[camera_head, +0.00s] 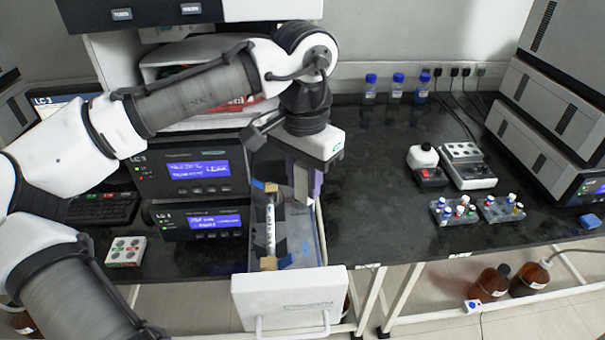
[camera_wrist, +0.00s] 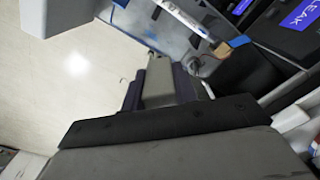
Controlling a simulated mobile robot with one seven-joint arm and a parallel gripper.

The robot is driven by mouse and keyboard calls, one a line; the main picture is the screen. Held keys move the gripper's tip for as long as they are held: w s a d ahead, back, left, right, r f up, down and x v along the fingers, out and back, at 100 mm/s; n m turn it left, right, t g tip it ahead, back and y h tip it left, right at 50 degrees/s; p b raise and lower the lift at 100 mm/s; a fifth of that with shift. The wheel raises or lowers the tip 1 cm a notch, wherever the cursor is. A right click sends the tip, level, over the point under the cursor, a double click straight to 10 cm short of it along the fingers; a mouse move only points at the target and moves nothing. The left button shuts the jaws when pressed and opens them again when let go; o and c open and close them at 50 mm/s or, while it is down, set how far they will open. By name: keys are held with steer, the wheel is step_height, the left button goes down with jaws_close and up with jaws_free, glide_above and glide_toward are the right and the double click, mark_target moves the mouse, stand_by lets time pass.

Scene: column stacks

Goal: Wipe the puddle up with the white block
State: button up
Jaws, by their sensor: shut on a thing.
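My gripper (camera_head: 308,190) points down over the right side of an open drawer (camera_head: 290,303). In the wrist view my gripper (camera_wrist: 163,92) is shut on a pale block (camera_wrist: 159,76), taken to be the white block, held between its purple-grey fingers. In the head view only a sliver of the block (camera_head: 300,184) shows. A blue patch, probably the puddle (camera_head: 284,262), lies on the drawer floor; it also shows as blue in the wrist view (camera_wrist: 178,46). Its edges are unclear. I cannot tell whether the block touches the drawer.
A white column (camera_head: 270,228) with tan end pieces lies along the drawer's left side. Stacked instruments with lit displays (camera_head: 198,170) stand left of it. The bench right of the drawer is mostly clear, with vial racks (camera_head: 456,211) farther right.

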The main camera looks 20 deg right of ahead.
mark_target(303, 203)
step_height(303, 203, down, 6)
steer(key=b, duration=0.5)
steer(key=shift+r+b, duration=0.1)
steer(key=shift+b, duration=0.2)
steer(key=shift+f+b, duration=1)
steer(key=shift+f, duration=1.2)
steer(key=shift+f, duration=0.65)
